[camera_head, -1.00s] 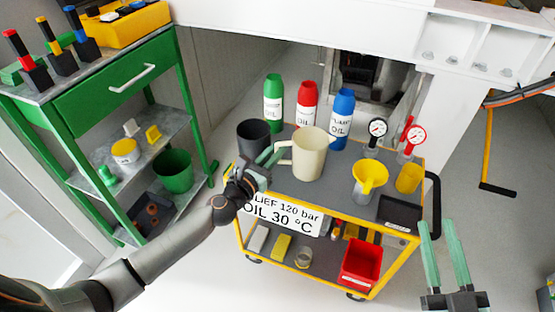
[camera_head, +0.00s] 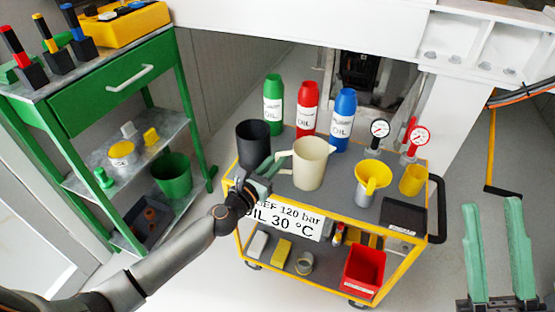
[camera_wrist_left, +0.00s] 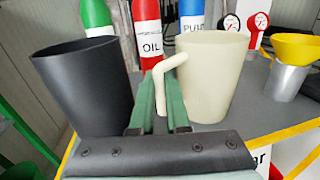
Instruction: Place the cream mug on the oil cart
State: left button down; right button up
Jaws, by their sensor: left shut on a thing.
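The cream mug (camera_head: 309,165) is upright over the grey top of the yellow-framed oil cart (camera_head: 336,204), near its front edge. Its base looks at or just above the surface; I cannot tell if it touches. My left gripper (camera_head: 277,160) is shut on the mug's handle, on the mug's left side. In the left wrist view the fingers (camera_wrist_left: 161,108) reach the handle of the cream mug (camera_wrist_left: 208,80). My right gripper (camera_head: 497,215) is empty, with its fingers apart, right of the cart over the floor.
A dark mug (camera_head: 252,143) stands just left of the cream mug. Green, red (camera_head: 307,110) and blue bottles stand behind. A yellow funnel (camera_head: 371,175), a yellow cup (camera_head: 413,180), two gauges and a black tray (camera_head: 403,215) occupy the cart's right side. A green shelf (camera_head: 120,90) stands left.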

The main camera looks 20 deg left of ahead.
pick_arm(q)
jog(key=shift+f, duration=0.2)
jog(key=c, duration=0.9)
grip_release()
jog(key=shift+r, duration=0.2)
